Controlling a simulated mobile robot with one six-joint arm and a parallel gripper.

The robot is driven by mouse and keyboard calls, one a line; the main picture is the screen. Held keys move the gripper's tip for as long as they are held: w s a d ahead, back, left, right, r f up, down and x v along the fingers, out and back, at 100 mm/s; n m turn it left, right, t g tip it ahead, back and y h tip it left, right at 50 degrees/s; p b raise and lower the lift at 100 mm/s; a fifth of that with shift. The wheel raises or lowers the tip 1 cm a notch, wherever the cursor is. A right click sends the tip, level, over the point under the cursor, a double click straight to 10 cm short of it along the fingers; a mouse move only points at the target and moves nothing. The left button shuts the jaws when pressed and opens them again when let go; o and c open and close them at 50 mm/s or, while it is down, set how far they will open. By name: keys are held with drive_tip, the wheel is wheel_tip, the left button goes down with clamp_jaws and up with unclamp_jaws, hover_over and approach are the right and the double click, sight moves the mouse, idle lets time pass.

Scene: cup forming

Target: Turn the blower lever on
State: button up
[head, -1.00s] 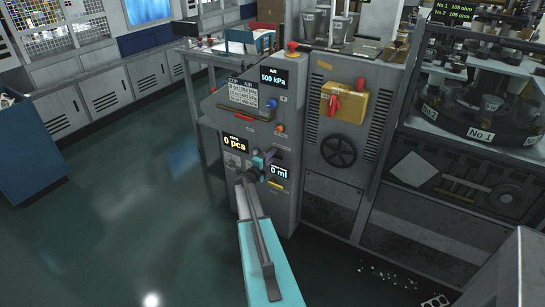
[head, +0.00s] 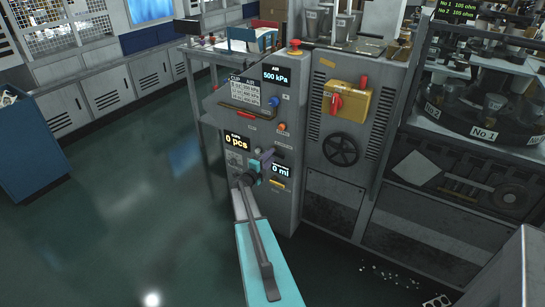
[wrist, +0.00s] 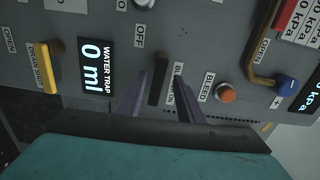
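In the wrist view the blower lever, a short dark bar (wrist: 157,79), stands on the grey machine panel. The label beside it reads "BL… ON" and is partly hidden by a finger; "OFF" is printed on the other side. My gripper (wrist: 160,92) is open, with one purple-grey finger on each side of the lever and gaps visible between them. I cannot tell how far the tips reach along it. In the head view my gripper (head: 265,158) is at the panel's lower part and hides the lever.
A yellow drain lever (wrist: 50,66) and the water trap display (wrist: 97,68), reading 0 ml, lie to the left. A yellow box with a red handle (head: 336,103) is on the neighbouring cabinet.

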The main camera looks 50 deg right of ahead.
drive_tip(key=a+b, duration=0.1)
drive_tip(key=a, duration=0.9)
drive_tip(key=shift+s+b, duration=0.35)
drive_tip(key=shift+s, duration=0.05)
